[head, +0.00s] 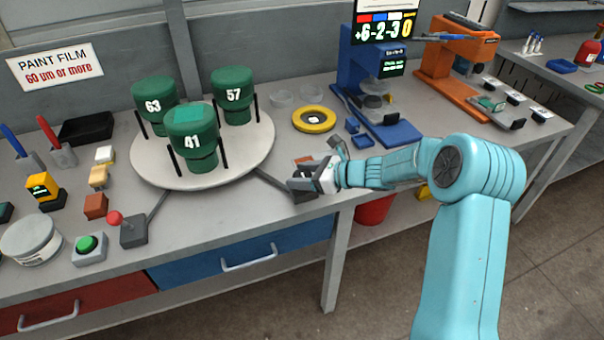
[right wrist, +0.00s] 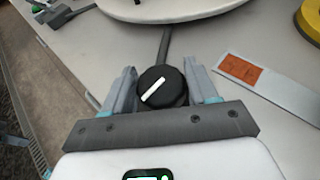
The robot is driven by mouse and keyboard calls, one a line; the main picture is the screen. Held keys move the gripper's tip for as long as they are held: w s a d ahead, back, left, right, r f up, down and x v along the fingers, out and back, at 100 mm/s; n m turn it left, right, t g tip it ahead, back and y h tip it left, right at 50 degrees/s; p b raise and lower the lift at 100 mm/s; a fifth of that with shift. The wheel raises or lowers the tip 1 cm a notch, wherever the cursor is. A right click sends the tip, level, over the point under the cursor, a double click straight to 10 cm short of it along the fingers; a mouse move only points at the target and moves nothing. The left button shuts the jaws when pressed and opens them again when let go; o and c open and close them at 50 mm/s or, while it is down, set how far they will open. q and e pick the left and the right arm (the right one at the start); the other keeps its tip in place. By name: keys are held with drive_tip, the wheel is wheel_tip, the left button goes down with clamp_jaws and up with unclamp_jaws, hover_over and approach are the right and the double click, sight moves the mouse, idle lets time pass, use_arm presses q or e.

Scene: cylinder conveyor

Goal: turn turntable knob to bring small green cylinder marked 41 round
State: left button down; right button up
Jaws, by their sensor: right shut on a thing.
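The green cylinder marked 41 (head: 205,158) stands upright on the white round turntable (head: 157,176), at its front, facing me. Green cylinders 63 (head: 154,92) and 57 (head: 232,82) stand behind it, left and right. Thin black posts rise beside the cylinders. My right gripper (head: 301,181) is at the end of a dark bar running from the turntable. In the right wrist view, the black knob (right wrist: 165,97) with a white pointer line sits between the fingers of my right gripper (right wrist: 161,80), which are shut on it. The pointer slants up to the right. My left gripper is not in view.
A red-knobbed lever (head: 133,231) and green button (head: 89,248) are at the table's front left. A yellow ring (head: 314,119) lies right of the turntable. A blue instrument (head: 378,90) and an orange one (head: 450,62) stand farther right.

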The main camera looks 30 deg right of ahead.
drive_tip(key=o, duration=1)
drive_tip(key=shift+d+f, duration=0.1)
drive_tip(key=shift+s, duration=0.1)
drive_tip(key=b+v, duration=0.1)
drive_tip(key=v, duration=1.5)
